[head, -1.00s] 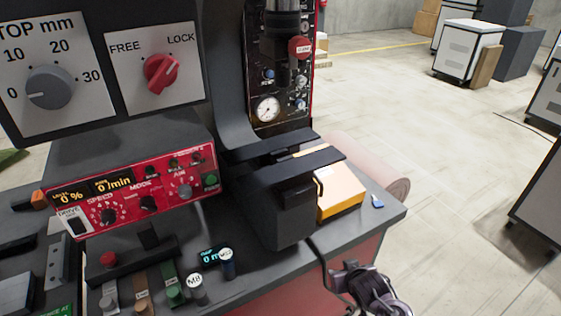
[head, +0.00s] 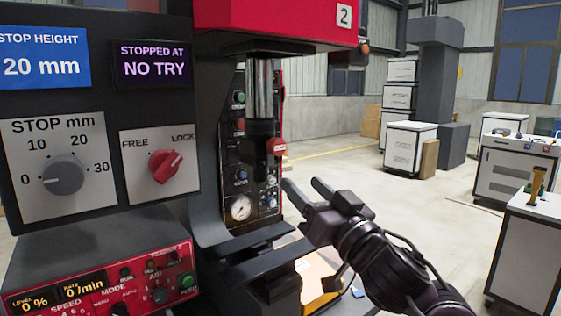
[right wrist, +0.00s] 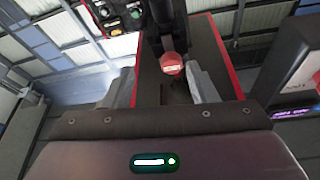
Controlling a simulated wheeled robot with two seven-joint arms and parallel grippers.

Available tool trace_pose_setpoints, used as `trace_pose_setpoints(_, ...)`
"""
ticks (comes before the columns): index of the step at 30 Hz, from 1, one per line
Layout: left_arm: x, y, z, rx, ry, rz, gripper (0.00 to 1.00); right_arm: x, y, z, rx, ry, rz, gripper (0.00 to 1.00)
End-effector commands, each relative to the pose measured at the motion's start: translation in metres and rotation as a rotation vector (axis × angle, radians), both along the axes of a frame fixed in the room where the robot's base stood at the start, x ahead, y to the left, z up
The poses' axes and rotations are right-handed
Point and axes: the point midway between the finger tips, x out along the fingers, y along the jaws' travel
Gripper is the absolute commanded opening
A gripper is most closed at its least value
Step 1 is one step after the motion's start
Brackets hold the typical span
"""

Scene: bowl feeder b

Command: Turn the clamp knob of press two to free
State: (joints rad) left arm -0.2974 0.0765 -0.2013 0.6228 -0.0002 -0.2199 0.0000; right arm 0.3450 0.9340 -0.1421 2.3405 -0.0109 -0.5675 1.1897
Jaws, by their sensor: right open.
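The red FREE/LOCK knob (head: 166,167) is on a white plate on the dark panel at the left of the head view. Its pointer is turned up-right, towards LOCK. A second red knob (head: 277,146) sits on the dark upright of the press marked 2 (head: 343,16). This knob also shows in the right wrist view (right wrist: 172,63), centred between and beyond my fingers. My right gripper (head: 303,188) is open and empty, to the right of and below the second knob, apart from it. My left gripper is not in view.
A grey STOP mm knob (head: 62,172) is left of the FREE/LOCK knob. A red control box (head: 105,282) sits below. A gauge (head: 239,208) and a yellow box (head: 318,280) are low by the press. White cabinets stand behind on open floor.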

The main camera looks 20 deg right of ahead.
Motion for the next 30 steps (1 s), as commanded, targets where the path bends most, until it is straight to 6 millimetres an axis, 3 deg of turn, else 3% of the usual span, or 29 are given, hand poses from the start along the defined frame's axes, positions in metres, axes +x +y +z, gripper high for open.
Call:
trace_pose_setpoints(1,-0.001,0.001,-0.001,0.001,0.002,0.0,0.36,-0.004,0.003,0.013,0.0,-0.031,0.022,0.52)
trace_pose_setpoints(5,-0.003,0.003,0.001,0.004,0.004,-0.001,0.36,-0.006,0.006,0.027,0.01,-0.056,0.048,0.52)
trace_pose_setpoints(15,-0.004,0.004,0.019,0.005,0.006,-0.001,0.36,0.034,0.018,0.046,0.015,-0.056,0.047,0.52)
trace_pose_setpoints(21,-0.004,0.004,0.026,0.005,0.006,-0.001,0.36,0.055,0.025,0.053,0.014,-0.054,0.048,0.52)
trace_pose_setpoints(30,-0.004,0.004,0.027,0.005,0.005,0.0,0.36,0.061,0.027,0.053,0.011,-0.053,0.047,0.52)
